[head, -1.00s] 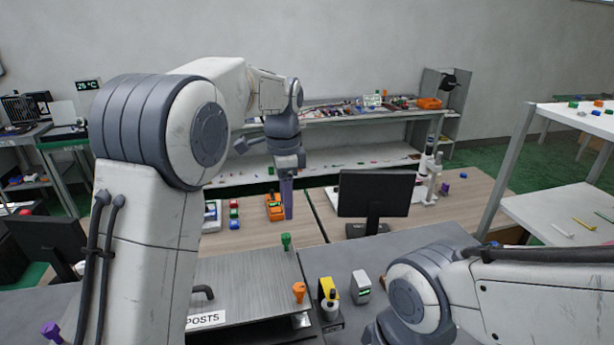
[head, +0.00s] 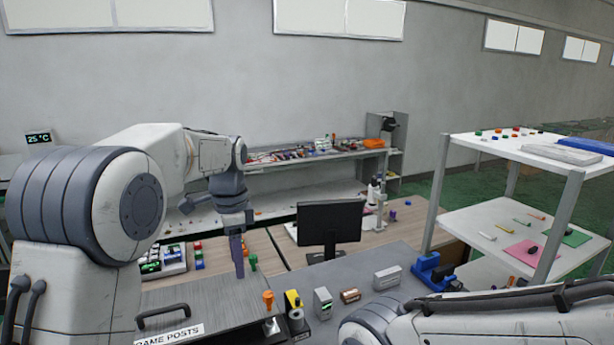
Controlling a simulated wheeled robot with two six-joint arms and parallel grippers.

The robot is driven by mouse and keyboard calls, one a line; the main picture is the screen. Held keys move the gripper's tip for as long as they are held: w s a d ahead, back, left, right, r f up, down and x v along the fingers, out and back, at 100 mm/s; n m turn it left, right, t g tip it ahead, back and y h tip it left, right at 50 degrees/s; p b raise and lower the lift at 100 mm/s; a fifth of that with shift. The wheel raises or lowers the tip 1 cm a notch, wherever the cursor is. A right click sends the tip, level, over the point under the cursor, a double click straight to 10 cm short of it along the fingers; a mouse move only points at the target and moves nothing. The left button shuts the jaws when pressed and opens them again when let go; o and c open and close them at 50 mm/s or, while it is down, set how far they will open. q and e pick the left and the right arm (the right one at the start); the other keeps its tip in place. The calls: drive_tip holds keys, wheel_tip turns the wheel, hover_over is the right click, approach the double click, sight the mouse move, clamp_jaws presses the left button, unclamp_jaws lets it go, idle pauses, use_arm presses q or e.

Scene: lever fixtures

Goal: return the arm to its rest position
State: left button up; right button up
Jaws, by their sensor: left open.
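My left arm rises from the lower left and bends over, and my left gripper (head: 237,258) points down above the bench, open, with its fingers seen nearly edge-on. I see nothing held in it. Behind and beside it are a green peg-like piece (head: 253,262) and, nearer, an orange one (head: 268,299). A grey metal box with a black handle (head: 163,316) and a label ending in "POSTS" lies below the gripper. My right arm shows at the lower right; its gripper is out of view.
A black monitor (head: 330,224) stands right of the left gripper. A yellow-and-black device (head: 294,303), a small grey box (head: 323,303), a copper cylinder (head: 350,296) and a blue fixture (head: 434,272) stand on the bench. A white shelf rack (head: 495,232) is at the right.

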use_arm(q)
drive_tip(key=s+d+f+n+b, duration=0.1)
drive_tip(key=s+d+f+n, duration=0.1)
drive_tip(key=s+d, duration=0.5)
drive_tip(key=s+f+n+b, duration=0.1)
drive_tip(key=s+f, duration=0.2)
drive_tip(key=s, duration=0.5)
drive_tip(key=s+d+f+n+b, duration=0.1)
drive_tip(key=s+f+n, duration=0.1)
drive_tip(key=s, duration=0.6)
drive_tip(key=s+d+f+n+h, duration=0.1)
drive_tip(key=s+f, duration=0.3)
drive_tip(key=s, duration=0.5)
drive_tip(key=shift+d+b, duration=0.25)
drive_tip(key=shift+b, duration=0.15)
use_arm(e)
drive_tip(key=f, duration=0.3)
drive_tip(key=shift+s+a+f, duration=0.2)
drive_tip(key=shift+s+f, duration=0.1)
drive_tip(key=shift+f, duration=0.1)
use_arm(q)
drive_tip(key=shift+s+f, duration=0.1)
